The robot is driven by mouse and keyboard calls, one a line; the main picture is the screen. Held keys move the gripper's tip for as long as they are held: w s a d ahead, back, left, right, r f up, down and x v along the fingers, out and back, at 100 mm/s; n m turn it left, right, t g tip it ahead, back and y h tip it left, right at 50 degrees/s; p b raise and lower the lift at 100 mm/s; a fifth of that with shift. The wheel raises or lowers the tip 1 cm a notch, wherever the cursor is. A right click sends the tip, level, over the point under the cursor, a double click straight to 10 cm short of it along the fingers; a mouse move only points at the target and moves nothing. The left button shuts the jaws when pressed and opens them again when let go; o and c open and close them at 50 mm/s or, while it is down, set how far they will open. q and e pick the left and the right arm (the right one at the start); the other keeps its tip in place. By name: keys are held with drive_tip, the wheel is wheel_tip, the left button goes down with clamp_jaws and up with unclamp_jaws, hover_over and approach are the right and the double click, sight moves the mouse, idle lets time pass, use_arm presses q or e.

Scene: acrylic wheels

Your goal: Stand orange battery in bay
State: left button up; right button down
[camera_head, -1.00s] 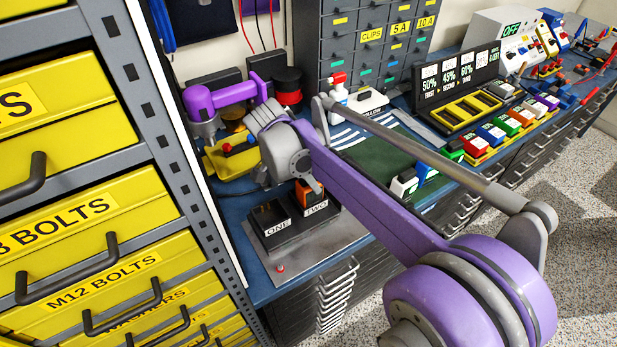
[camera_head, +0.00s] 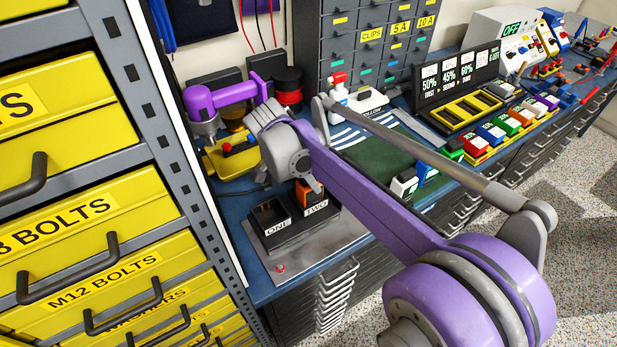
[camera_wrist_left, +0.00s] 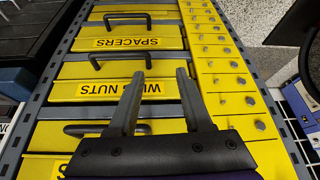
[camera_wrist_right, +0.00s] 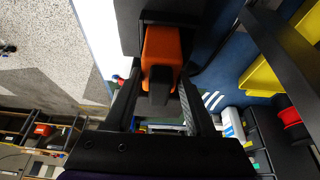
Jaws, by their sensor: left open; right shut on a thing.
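The orange battery (camera_head: 304,192) stands at the compartment labelled TWO of a black two-slot bay (camera_head: 282,240) in the head view. Its lower part is hidden by the bay, so I cannot tell how deep it sits. My right gripper (camera_wrist_right: 157,88) is shut on the orange battery, whose orange body (camera_wrist_right: 163,48) shows between the fingers in the right wrist view. In the head view the right gripper is mostly hidden behind its own wrist. The slot labelled ONE looks empty. My left gripper (camera_wrist_left: 159,76) is open and empty above the yellow drawers.
The yellow drawer cabinet (camera_head: 90,215) stands close at left. A purple tool (camera_head: 222,96) and a black-and-red spool (camera_head: 287,90) are behind the bay. Several coloured batteries (camera_head: 505,124) stand along the bench at right. A grey plate (camera_head: 310,258) lies under the bay.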

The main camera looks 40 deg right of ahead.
drive_tip(key=shift+c, duration=0.8)
unclamp_jaws()
use_arm(q)
drive_tip(key=shift+w+r+p, duration=0.1)
drive_tip(key=shift+r+p, duration=0.3)
drive_tip(key=shift+r, duration=0.05)
use_arm(e)
drive_tip(key=v, duration=1)
drive_tip(key=shift+r, duration=0.4)
drive_tip(key=shift+w+a, duration=0.1)
drive_tip(key=shift+a, duration=0.05)
